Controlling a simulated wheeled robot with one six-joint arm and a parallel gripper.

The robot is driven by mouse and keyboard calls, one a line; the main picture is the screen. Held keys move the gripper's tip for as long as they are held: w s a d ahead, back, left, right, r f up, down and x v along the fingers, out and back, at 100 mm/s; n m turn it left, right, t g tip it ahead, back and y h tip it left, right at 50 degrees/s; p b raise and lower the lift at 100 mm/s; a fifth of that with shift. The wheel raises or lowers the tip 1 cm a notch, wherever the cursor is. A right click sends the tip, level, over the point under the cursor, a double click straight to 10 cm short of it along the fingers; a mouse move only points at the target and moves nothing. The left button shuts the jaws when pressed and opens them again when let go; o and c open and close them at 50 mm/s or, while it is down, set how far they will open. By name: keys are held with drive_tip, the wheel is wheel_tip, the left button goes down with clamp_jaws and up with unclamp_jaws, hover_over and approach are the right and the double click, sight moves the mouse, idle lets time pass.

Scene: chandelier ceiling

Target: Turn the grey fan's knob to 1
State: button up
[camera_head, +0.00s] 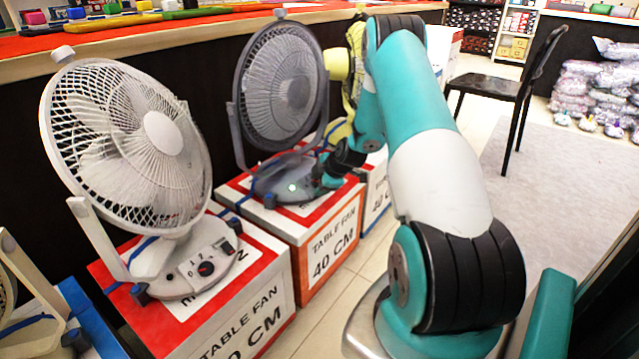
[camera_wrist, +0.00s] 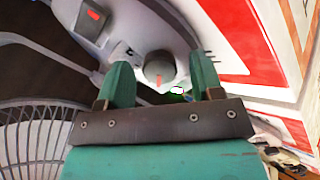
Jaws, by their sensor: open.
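The grey fan (camera_head: 279,87) stands on a red and white box, its grey base (camera_head: 268,178) showing a small green light. My gripper (camera_head: 327,176) reaches down to the right side of that base and hides the knob in the head view. In the wrist view the round grey knob (camera_wrist: 160,67) shows between the two teal fingertips of my gripper (camera_wrist: 158,72). A red mark on the knob points toward the bottom of the picture. The fingers are apart, with a visible gap on each side of the knob. The dial numbers cannot be read.
A white fan (camera_head: 130,150) with a black knob stands on a box at the left. A yellow fan (camera_head: 354,60) is partly hidden behind my arm. A counter (camera_head: 190,32) runs behind the fans. A black chair (camera_head: 510,90) stands at the right, with open floor in front.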

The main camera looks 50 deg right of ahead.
drive_tip(key=c, duration=0.9)
drive_tip(key=shift+r+m+p, duration=0.25)
drive_tip(key=shift+m+p, duration=0.35)
drive_tip(key=shift+p, duration=0.15)
drive_tip(key=shift+f+m+p, duration=0.2)
drive_tip(key=shift+m+p, duration=0.1)
drive_tip(key=shift+m, duration=0.6)
drive_tip(key=o, duration=0.9)
drive_tip(key=p+v, duration=0.5)
drive_tip(key=v, duration=1.2)
drive_tip(key=shift+r+p, duration=0.35)
drive_tip(key=shift+p, duration=0.05)
drive_tip(key=shift+d, duration=0.1)
